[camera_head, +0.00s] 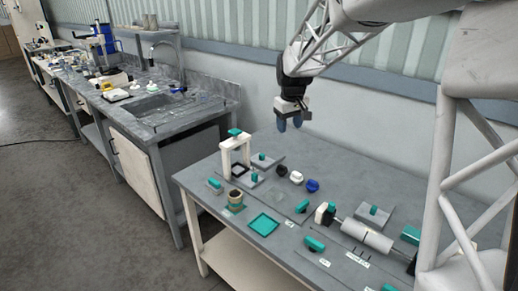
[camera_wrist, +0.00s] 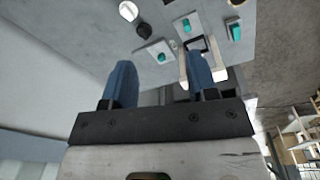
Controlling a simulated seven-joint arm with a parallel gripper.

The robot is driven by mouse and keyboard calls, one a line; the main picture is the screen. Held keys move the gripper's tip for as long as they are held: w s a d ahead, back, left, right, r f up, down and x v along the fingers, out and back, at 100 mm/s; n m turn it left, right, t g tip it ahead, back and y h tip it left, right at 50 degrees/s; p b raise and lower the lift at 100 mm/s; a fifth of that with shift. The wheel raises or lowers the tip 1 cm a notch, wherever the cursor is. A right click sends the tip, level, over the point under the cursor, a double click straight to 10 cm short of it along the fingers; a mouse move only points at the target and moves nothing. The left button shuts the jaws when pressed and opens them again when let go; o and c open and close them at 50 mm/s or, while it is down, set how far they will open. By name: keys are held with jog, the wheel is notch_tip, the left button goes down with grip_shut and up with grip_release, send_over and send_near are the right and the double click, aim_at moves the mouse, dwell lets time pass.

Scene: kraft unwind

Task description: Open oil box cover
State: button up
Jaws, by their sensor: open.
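My gripper (camera_head: 289,122) hangs in the air above the back part of the grey table (camera_head: 325,171), empty. In the wrist view its two blue fingers (camera_wrist: 160,68) are apart with nothing between them. Several flat grey plates with teal handles stand on the table, one behind the white frame (camera_head: 266,159) and one at the right (camera_head: 374,212). I cannot tell which thing is the oil box cover.
A white upright frame (camera_head: 226,161) with a teal top stands at the left. White, black and blue knobs (camera_head: 312,186) sit mid-table. A grey cylinder (camera_head: 366,238) lies at the right. A wall runs behind the table; a sink bench (camera_head: 170,118) stands left.

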jog(key=w+a+f+n, duration=0.1)
jog(key=w+a+f, duration=0.1)
jog(key=w+f, duration=0.45)
jog(key=w+a+f+n, duration=0.1)
jog(key=w+f, duration=0.2)
jog(key=w, duration=0.6)
jog(key=n+g, duration=0.1)
jog(key=n, duration=0.1)
send_over(262, 154)
jog(key=f, duration=1.1)
jog(key=shift+s+d, duration=0.15)
jog(key=shift+s, duration=0.15)
jog(key=shift+w+a+f, duration=0.2)
jog(key=shift+w+f, duration=0.05)
jog(key=shift+f, duration=0.3)
jog(key=shift+f, duration=0.1)
jog(key=shift+f, duration=3.8)
grip_shut()
